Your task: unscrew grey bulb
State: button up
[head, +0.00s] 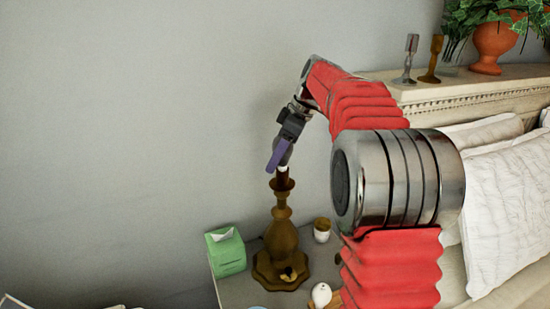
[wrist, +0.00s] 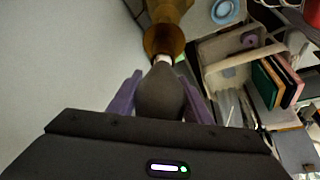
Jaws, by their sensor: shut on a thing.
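The grey bulb (wrist: 160,92) is between the two purple fingers of my gripper (wrist: 158,95) in the wrist view, and the gripper is shut on it. A short white part shows at the bulb's end, by the mouth of the brown lamp (wrist: 163,38). In the head view my gripper (head: 277,155) is at the top of the lamp (head: 283,238), which stands upright on the nightstand. The fingers hide most of the bulb there. I cannot tell whether its white end is still seated in the socket or just above it.
A green tissue box (head: 227,251), a small brown-and-white cup (head: 321,230) and a white egg-shaped thing (head: 321,294) stand around the lamp. The bed with white pillows (head: 505,190) is at right. Books (wrist: 275,82) show in the wrist view. The wall is bare at left.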

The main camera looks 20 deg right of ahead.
jog(key=shift+s+n+g, duration=0.1)
jog(key=shift+n+g, duration=0.2)
jog(key=shift+n, duration=0.6)
jog(key=shift+y, duration=0.3)
jog(key=shift+s+a+n+g, duration=0.15)
jog(key=shift+n+g, duration=0.2)
jog(key=shift+n, duration=0.5)
jog(key=shift+s+d+n+g, duration=0.1)
jog(key=shift+n+g, duration=0.25)
jog(key=shift+n, duration=0.5)
